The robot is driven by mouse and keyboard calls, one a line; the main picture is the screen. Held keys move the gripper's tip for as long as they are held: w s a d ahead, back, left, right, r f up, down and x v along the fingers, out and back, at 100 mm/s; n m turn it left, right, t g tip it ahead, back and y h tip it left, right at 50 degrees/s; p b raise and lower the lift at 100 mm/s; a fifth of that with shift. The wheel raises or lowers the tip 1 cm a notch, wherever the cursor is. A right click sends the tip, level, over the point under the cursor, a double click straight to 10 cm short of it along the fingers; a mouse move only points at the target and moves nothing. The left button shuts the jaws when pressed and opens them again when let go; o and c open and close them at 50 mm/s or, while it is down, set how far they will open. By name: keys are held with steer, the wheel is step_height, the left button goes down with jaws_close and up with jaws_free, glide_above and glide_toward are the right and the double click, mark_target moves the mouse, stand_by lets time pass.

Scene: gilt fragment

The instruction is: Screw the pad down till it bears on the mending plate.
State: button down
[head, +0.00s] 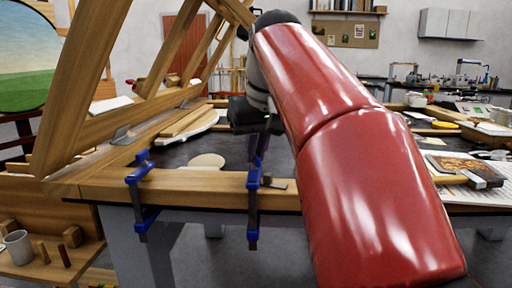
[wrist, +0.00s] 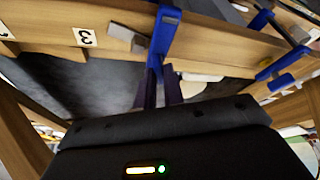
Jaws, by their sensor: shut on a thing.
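A blue clamp (head: 253,202) stands over the front wooden rail, with its dark bar hanging below. My gripper (head: 258,145) is above it, pointing down. In the wrist view the gripper (wrist: 161,88) has its dark fingers close together at the near end of the blue clamp (wrist: 164,38). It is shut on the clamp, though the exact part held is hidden. A small grey plate (head: 278,185), seemingly the mending plate, lies on the rail beside the clamp; it also shows in the wrist view (wrist: 126,37). The pad and any gap under it cannot be made out.
A second blue clamp (head: 140,190) grips the rail to the left. A slanted wooden frame (head: 95,75) rises at the left. A bench with a book (head: 455,167) and tools is at the right. A label marked 3 (wrist: 83,37) is on the rail.

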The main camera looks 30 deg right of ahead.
steer(key=m+h+p, duration=0.1)
steer(key=m, duration=0.2)
steer(key=shift+a+r, duration=0.1)
steer(key=shift+a, duration=0.05)
steer(key=m+g+h, duration=0.1)
steer(key=m, duration=0.2)
steer(key=shift+w+m+p, duration=0.1)
steer(key=shift+m+p, duration=0.2)
steer(key=shift+p, duration=0.05)
steer(key=m+g+h, duration=0.1)
steer(key=m, duration=0.2)
steer(key=shift+w+a+m, duration=0.1)
steer(key=shift+m, duration=0.2)
steer(key=shift+m+g+h, duration=0.4)
steer(key=shift+m+g, duration=0.4)
steer(key=shift+m, duration=1.1)
steer(key=c, duration=1.5)
jaws_free()
